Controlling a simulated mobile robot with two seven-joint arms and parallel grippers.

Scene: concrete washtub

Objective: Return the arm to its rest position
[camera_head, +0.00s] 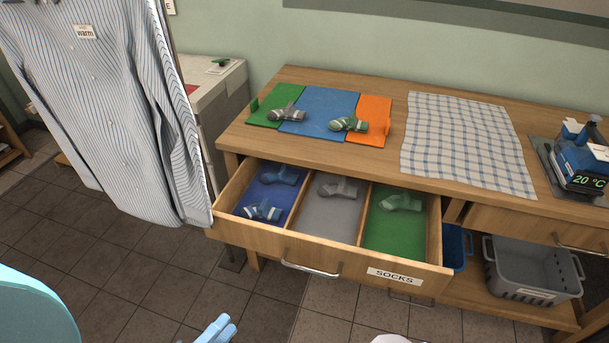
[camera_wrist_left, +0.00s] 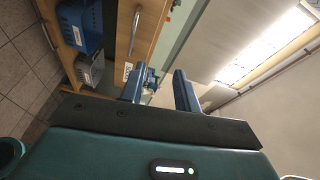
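My left gripper (camera_head: 217,329) shows at the bottom edge of the head view, over the tiled floor in front of the drawer. In the left wrist view its two blue fingers (camera_wrist_left: 160,88) stand apart with nothing between them. It is open and empty, clear of the furniture. My teal arm link (camera_head: 35,305) fills the lower left corner of the head view. My right gripper is not seen.
The sock drawer (camera_head: 330,251) stands pulled out, with socks in blue, grey and green compartments. A folding board (camera_head: 320,110) with two socks and a checked cloth (camera_head: 465,145) lie on the counter. A striped shirt (camera_head: 105,110) hangs left. A grey basket (camera_head: 535,272) sits below.

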